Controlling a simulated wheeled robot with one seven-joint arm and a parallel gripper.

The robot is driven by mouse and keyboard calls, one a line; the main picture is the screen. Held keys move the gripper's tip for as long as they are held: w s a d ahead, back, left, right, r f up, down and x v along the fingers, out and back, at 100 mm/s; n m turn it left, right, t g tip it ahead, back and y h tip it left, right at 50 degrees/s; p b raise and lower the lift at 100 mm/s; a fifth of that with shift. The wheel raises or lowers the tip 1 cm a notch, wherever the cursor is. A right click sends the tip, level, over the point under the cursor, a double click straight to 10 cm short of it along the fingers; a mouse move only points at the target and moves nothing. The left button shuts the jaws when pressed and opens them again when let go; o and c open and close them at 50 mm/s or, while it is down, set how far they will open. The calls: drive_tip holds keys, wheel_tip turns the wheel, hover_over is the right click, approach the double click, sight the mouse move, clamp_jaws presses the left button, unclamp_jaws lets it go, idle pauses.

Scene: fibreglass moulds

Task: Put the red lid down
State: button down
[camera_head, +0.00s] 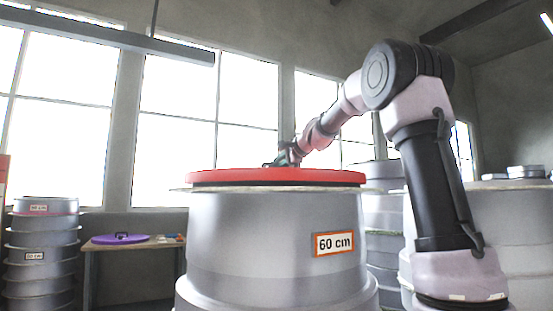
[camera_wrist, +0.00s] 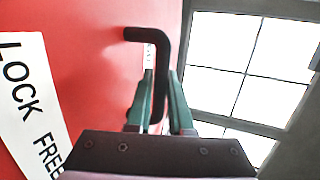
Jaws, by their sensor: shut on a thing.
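The red lid (camera_head: 275,177) is level over the large grey mould labelled 60 cm (camera_head: 280,240). Its underside is close to the mould's pale rim, and I cannot tell whether they touch. The lid's red face (camera_wrist: 75,50) fills the left of that view, with a white label (camera_wrist: 28,100) reading LOCK FREE. The lid's far side is hidden.
A low wooden bench (camera_head: 150,244) at the left holds a purple lid (camera_head: 119,239) and small items. Grey moulds are stacked at far left (camera_head: 42,255). More moulds stand behind and at the right. A lamp (camera_head: 100,33) hangs overhead.

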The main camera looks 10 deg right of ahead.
drive_tip(key=shift+d+f, duration=0.1)
drive_tip(key=shift+f, duration=0.6)
drive_tip(key=c, duration=0.8)
unclamp_jaws()
drive_tip(key=shift+f, duration=0.1)
drive_tip(key=v, duration=1.1)
drive_tip(key=shift+s+d+r, duration=0.25)
drive_tip(key=shift+s, duration=0.15)
